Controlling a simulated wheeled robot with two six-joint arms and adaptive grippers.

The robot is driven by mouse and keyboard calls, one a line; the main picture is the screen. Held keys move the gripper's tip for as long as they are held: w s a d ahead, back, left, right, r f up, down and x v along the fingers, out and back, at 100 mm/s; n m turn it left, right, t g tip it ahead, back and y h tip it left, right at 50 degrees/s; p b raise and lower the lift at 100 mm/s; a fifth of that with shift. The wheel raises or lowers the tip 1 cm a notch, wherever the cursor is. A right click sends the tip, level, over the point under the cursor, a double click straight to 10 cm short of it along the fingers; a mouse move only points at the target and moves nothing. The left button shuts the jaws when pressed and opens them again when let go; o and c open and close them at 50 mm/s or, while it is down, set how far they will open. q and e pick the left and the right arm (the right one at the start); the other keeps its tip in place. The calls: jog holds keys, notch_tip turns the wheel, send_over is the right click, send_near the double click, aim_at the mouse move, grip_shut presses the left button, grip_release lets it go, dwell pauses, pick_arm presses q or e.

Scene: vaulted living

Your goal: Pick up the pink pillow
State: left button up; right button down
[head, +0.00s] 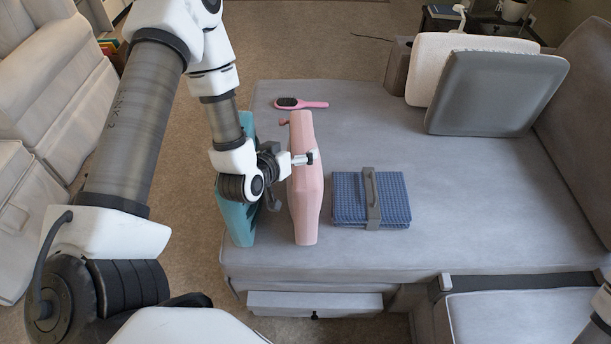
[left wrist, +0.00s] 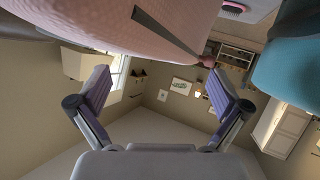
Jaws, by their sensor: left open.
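The pink pillow (head: 305,205) stands on edge on the grey sofa seat, with its narrow side facing up in the head view. In the left wrist view the pink pillow (left wrist: 120,28) fills the upper left, close beyond the fingertips. My left gripper (head: 290,174) is at the pillow's left side, with one finger reaching over its upper edge. It is open, and its spread fingers also show in the left wrist view (left wrist: 157,80). Whether it touches the pillow I cannot tell. My right gripper is not in view.
A teal pillow (head: 242,225) stands just left of the pink one, partly behind my left gripper. A folded blue cloth with a grey strap (head: 350,205) lies to the right. A pink hairbrush (head: 312,104) lies behind. Grey (head: 495,95) and white cushions (head: 430,65) lean at the back right.

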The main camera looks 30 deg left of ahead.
aim_at(301, 148)
pick_arm(q)
jog(key=x, duration=0.4)
jog(key=shift+w+f, duration=0.25)
jog(key=shift+f, duration=0.05)
jog(key=shift+s+r, duration=0.1)
jog(key=c, duration=0.4)
jog(key=shift+s+d, duration=0.1)
jog(key=c, duration=1.4)
jog(key=shift+r, duration=0.1)
